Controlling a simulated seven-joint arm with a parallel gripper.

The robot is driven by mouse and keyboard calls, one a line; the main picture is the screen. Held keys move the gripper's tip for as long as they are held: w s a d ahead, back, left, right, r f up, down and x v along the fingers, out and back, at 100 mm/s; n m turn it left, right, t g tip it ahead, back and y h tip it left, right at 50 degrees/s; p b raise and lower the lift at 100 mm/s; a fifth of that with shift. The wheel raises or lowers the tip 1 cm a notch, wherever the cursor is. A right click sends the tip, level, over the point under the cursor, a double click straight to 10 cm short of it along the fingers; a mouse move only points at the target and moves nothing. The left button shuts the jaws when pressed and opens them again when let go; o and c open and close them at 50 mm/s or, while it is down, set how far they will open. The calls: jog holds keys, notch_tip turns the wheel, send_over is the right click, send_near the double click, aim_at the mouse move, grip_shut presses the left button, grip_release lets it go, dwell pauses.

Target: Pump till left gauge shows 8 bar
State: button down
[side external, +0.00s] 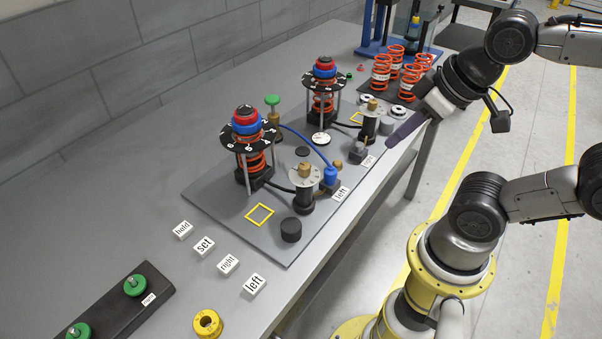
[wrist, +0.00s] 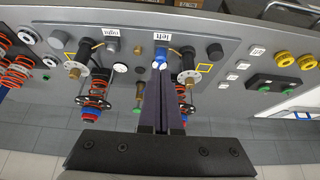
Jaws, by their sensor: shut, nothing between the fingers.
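My gripper (side external: 390,145) is shut and empty, its long dark fingers pointing down near the "right" label (side external: 368,160). In the wrist view the fingertips (wrist: 159,68) appear just below a blue plunger-like part (wrist: 161,52) by the "left" label (wrist: 161,36); contact cannot be told. That blue part (side external: 331,175) stands by the "left" label (side external: 341,193) with a blue hose (side external: 305,138). The near spring unit (side external: 247,125) has a red and blue top and a numbered black disc. A round pale dial (side external: 305,178) with a brass knob stands beside it. No gauge reading is legible.
A second spring unit (side external: 323,72) stands farther back. A green-topped brass valve (side external: 272,103) is between them. Loose orange springs (side external: 381,70) stand at the far end. Label blocks (side external: 204,246), a yellow ring (side external: 207,323) and a green-knobbed black box (side external: 120,310) are at the near end.

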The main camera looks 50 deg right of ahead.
jog(key=shift+w, duration=0.1)
dwell(0.7)
jog(key=w+a+r+m+t+y, duration=0.1)
jog(key=w+r+m+t, duration=0.1)
jog(key=w+r, duration=0.5)
jog(key=w+r+m+t+y, duration=0.15)
jog(key=w+r, duration=0.25)
jog(key=w, duration=0.6)
jog(key=m+h, duration=0.2)
jog(key=m, duration=0.2)
send_over(276, 99)
notch_tip(276, 99, down, 6)
jog(key=shift+r+y, duration=0.15)
jog(key=shift+y, duration=0.1)
jog(key=shift+a, duration=0.1)
jog(key=shift+f, duration=4.35)
jog(key=shift+f, duration=0.15)
